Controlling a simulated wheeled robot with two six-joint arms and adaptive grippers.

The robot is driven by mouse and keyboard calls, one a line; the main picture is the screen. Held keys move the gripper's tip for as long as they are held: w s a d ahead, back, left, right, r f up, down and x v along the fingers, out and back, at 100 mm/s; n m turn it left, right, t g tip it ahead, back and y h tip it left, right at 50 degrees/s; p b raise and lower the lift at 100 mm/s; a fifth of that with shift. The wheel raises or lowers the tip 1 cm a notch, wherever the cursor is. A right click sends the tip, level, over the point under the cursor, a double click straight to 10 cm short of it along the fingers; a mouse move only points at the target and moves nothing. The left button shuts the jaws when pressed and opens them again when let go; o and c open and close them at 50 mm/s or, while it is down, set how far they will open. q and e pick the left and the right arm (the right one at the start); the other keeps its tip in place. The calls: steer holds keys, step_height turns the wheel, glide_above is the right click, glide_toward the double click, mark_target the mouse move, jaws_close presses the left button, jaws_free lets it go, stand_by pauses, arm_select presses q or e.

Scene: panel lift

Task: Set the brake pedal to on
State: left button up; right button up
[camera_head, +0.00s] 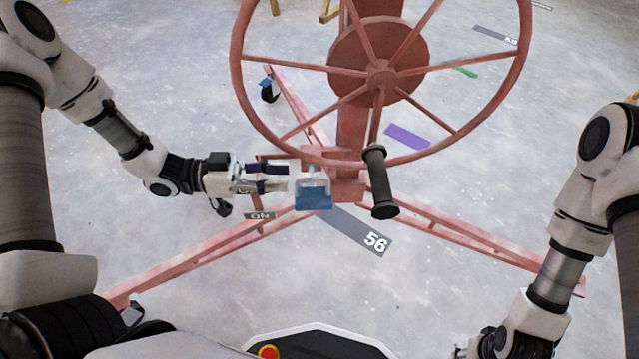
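A blue pedal (313,200) with a pale bracket above it sits low at the front of the red lift's column, in the middle of the head view. My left gripper (283,178) points right, just left of the pedal bracket. Its two fingers look apart with nothing between them. Whether a fingertip touches the bracket is unclear. My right gripper (468,352) is low at the bottom edge, partly cut off, far from the pedal; its fingers are not clear.
A large red handwheel (382,75) stands above the pedal, and its black crank handle (380,182) hangs to the pedal's right. Red legs (200,262) spread left and right along the floor. A grey floor marker reading "56" (362,236) lies behind the pedal. Open floor surrounds the lift.

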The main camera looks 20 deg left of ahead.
mark_target(308, 179)
arm_select(q)
steer(key=shift+t, duration=0.3)
steer(key=w+d+f+b, duration=0.1)
steer(key=b, duration=0.1)
steer(key=w+d+f+b, duration=0.1)
steer(key=d+b, duration=0.1)
steer(key=d+f+b, duration=0.1)
steer(key=d+b, duration=0.1)
steer(key=shift+w+d, duration=0.25)
steer(key=shift+w, duration=0.15)
steer(key=shift+w+d+r, duration=0.15)
steer(key=shift+d, duration=0.3)
jaws_close()
arm_select(e)
step_height(308, 179, down, 9)
steer(key=shift+s+r, duration=0.15)
steer(key=shift+s, duration=0.05)
